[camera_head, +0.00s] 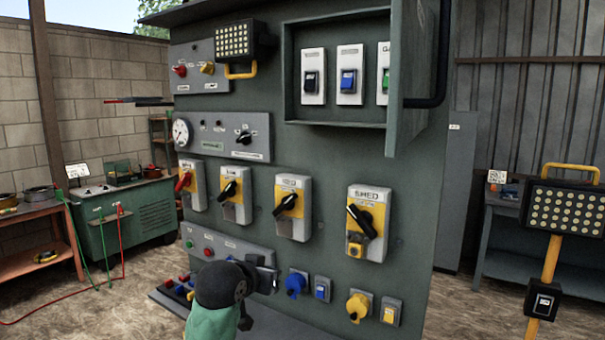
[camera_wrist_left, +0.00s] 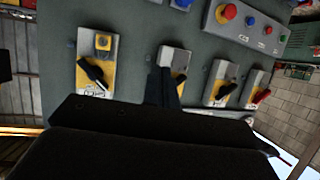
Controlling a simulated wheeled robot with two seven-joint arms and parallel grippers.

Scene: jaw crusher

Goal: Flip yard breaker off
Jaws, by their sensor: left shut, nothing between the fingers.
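A row of yellow-faced breakers with rotary handles runs across the green panel. The rightmost one, labelled SHED (camera_head: 369,222), has its black handle slanting down to the right. The breaker left of it (camera_head: 293,228) has a blurred label, so I cannot tell whether it reads yard. Its black handle (camera_head: 287,202) slants up to the right. My left gripper (camera_head: 264,278) is shut and empty, below and left of that breaker in the head view. Contact is unclear. My right gripper is not in view.
Further left are a breaker with a black handle (camera_head: 231,195) and one with a red handle (camera_head: 186,185). Blue (camera_head: 296,283) and yellow (camera_head: 358,306) sockets sit below. An open cabinet door (camera_head: 420,55) juts out at upper right. A work lamp (camera_head: 565,208) stands at right.

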